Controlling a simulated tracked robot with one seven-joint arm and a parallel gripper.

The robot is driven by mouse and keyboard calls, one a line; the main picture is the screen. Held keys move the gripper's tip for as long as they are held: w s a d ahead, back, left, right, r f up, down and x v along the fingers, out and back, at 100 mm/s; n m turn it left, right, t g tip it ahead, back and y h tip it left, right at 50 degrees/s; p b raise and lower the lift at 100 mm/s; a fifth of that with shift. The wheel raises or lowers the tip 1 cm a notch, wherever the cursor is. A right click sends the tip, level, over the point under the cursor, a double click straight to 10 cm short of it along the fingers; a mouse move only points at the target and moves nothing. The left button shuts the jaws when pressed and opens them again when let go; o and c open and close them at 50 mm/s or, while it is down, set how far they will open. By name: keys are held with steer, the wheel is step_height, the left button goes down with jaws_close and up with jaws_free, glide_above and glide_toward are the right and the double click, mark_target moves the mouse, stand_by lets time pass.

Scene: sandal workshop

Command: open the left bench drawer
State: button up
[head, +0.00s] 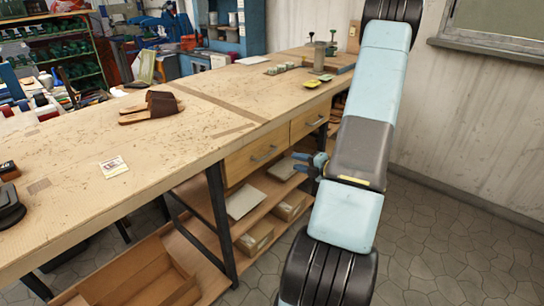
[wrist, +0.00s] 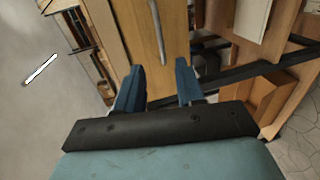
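The left bench drawer (head: 258,154) is a light wooden front with a grey bar handle (head: 264,154), under the bench top in the head view. It looks shut, about flush with the right drawer (head: 310,120). My gripper (head: 298,162) is in front of the bench, just right of and a little below the left drawer's handle in the picture. In the wrist view my gripper (wrist: 158,72) is open and empty, its two blue fingers apart. A wooden drawer front (wrist: 140,35) with a bar handle (wrist: 158,30) lies ahead; the handle is beyond the fingertips.
Below the drawers, a shelf holds boxes (head: 255,237) and a dark bench leg (head: 220,220) stands at the left. The tiled floor (head: 440,250) at right is clear.

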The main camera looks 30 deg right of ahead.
steer(key=x, duration=1.3)
steer(key=shift+w, duration=0.35)
steer(key=shift+a+f, duration=0.1)
jaws_close()
